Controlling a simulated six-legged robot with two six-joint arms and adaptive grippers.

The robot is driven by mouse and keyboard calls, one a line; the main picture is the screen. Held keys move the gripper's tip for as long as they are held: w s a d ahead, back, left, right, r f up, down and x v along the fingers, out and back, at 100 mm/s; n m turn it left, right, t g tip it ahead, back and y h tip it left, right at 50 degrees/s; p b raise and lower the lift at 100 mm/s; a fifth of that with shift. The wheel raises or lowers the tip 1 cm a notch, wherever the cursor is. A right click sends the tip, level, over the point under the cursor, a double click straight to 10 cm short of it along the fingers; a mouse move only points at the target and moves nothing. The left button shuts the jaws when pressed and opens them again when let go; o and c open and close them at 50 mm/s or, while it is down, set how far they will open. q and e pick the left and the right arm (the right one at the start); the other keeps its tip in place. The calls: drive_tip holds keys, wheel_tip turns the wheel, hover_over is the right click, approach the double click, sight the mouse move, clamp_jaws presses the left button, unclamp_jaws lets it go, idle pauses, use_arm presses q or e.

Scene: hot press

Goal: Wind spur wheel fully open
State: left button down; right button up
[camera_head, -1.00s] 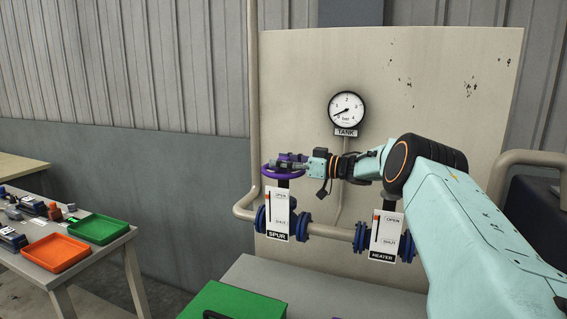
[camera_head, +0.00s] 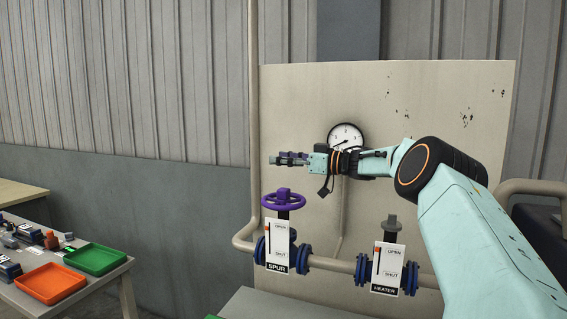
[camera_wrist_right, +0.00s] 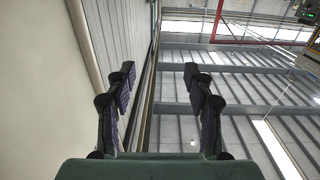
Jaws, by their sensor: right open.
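The purple spur wheel (camera_head: 283,199) sits on top of its valve stem above the white SPUR plate (camera_head: 278,245). The plate reads OPEN at the top and SHUT at the bottom, with a red mark near the OPEN end. My right gripper (camera_head: 277,159) is above the wheel, apart from it, pointing left. In the right wrist view my right gripper (camera_wrist_right: 158,80) has its fingers spread with nothing between them; the wheel does not show there. My left gripper is not in view.
The HEATER valve plate (camera_head: 387,268) stands to the right on the same pipe (camera_head: 331,264). A pressure gauge (camera_head: 346,134) is on the panel (camera_head: 430,100), partly hidden by my right arm. Green (camera_head: 96,257) and orange (camera_head: 50,283) trays lie on a table at left.

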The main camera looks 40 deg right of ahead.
drive_tip(key=w+a+r+m+h+b, duration=0.1)
drive_tip(key=w+a+m+h, duration=0.1)
drive_tip(key=w+a, duration=0.5)
drive_tip(key=w+a+r+m+h+b, duration=0.1)
drive_tip(key=w+a+r+h+b, duration=0.15)
drive_tip(key=a, duration=0.85)
drive_tip(key=m+g+h, duration=1.1)
drive_tip(key=m+h, duration=0.4)
drive_tip(key=h, duration=0.1)
approach(282, 190)
drive_tip(key=x, duration=0.4)
drive_tip(key=shift+d, duration=0.15)
drive_tip(key=shift+y, duration=0.25)
drive_tip(key=p+x, duration=0.2)
drive_tip(key=x, duration=0.4)
drive_tip(key=shift+d, duration=0.2)
drive_tip(key=shift+w+d+t, duration=0.15)
drive_tip(key=shift+w+t, duration=0.1)
drive_tip(key=shift+t, duration=0.05)
